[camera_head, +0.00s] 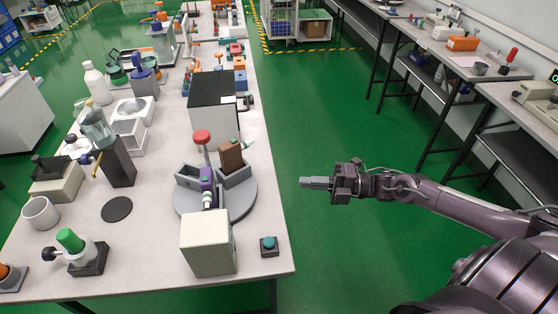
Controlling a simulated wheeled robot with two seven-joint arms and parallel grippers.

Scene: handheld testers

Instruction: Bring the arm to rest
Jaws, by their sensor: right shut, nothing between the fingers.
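My right gripper (316,183) is shut and empty. It is held out over the green floor, to the right of the long table (262,208), and its fingers point left toward the table edge. The arm comes in from the lower right. The gripper touches nothing that I can see. My left gripper is not in view.
A grey round stand (232,208) with a red knob and a brown block stands near the table's right edge. A beige box (207,243) and a small teal-button box (268,246) are in front of it. Side benches (455,60) line the right wall. The floor between is clear.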

